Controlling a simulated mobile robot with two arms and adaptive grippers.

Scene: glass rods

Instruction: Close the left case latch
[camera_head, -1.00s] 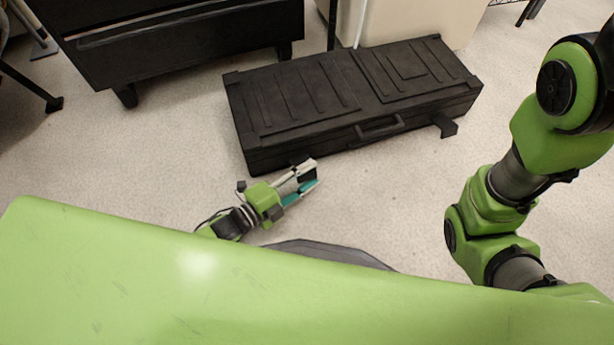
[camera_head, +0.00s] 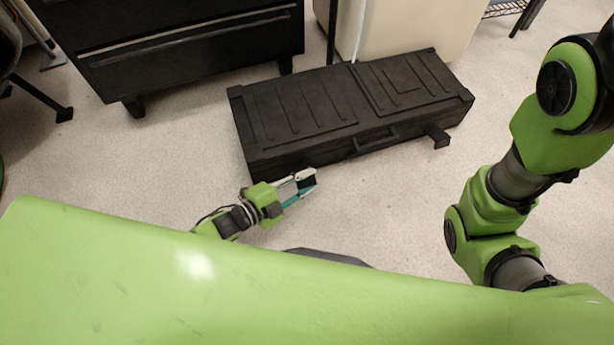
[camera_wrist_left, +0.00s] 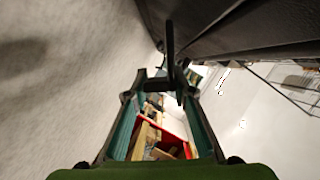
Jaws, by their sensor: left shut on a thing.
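The black case (camera_head: 325,105) lies shut-lidded on the floor, its handle (camera_head: 374,138) on the front side. The left case latch (camera_head: 308,181) is a small dark flap at the left of the case front. It stands out from the front and shows between the fingers of my left gripper (camera_head: 300,186). In the left wrist view, the gripper (camera_wrist_left: 162,85) has its fingers on either side of a thin dark plate (camera_wrist_left: 169,42) beside the case's dark wall (camera_wrist_left: 225,25). The right latch (camera_head: 437,136) sticks out from the case front. My right gripper is out of view.
A black drawer cabinet (camera_head: 190,45) on casters stands behind the case at left. A beige cabinet (camera_head: 415,25) stands behind it at right. The floor (camera_head: 390,215) in front of the case is clear. My right arm hangs at the right.

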